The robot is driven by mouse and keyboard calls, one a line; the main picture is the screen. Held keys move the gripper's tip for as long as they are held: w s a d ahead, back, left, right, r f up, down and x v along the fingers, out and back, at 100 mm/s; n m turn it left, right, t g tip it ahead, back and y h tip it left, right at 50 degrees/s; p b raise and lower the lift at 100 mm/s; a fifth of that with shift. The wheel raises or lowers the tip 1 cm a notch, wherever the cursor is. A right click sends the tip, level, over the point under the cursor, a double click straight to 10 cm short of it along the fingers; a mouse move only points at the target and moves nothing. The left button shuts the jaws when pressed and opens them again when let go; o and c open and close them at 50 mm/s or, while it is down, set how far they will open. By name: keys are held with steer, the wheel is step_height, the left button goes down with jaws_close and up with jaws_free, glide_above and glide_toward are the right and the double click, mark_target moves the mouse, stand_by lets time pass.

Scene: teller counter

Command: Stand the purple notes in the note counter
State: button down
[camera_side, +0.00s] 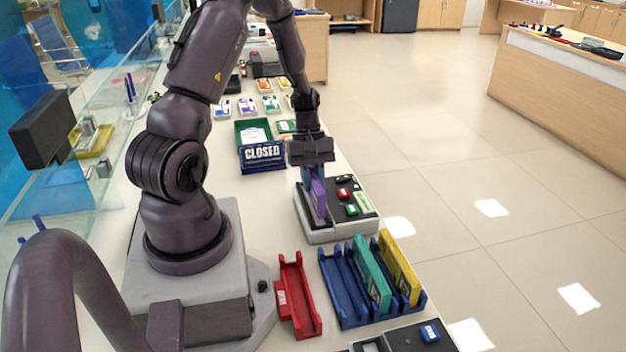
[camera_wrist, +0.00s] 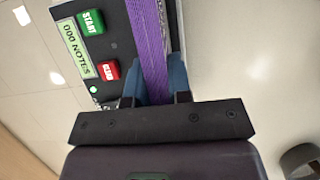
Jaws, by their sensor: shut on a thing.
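The purple notes (camera_side: 318,199) are a bundle held on edge in my gripper (camera_side: 311,178). In the side view they stand upright at the left part of the note counter (camera_side: 329,238), a light grey machine with a dark top. In the wrist view the purple notes (camera_wrist: 154,50) run up between the two blue fingers of my gripper (camera_wrist: 157,75), which are shut on them. The note counter's panel (camera_wrist: 97,50) lies beside them, with a green START button, a red button and a display reading "000 NOTES". The lower edge of the notes is hard to make out, so I cannot tell if they are seated.
A blue rack (camera_side: 345,298) holds a teal bundle (camera_side: 371,275) and a yellow bundle (camera_side: 400,267), with free slots at left. A red holder (camera_side: 298,297) stands empty beside it. A blue CLOSED sign (camera_side: 263,153) stands behind the note counter. A dark device (camera_side: 405,340) sits in front.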

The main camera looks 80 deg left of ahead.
steer(key=shift+f, duration=0.25)
steer(key=shift+f, duration=0.85)
steer(key=c, duration=1)
jaws_free()
steer(key=shift+o, duration=0.2)
steer(key=shift+r, duration=0.1)
steer(key=shift+r, duration=3.45)
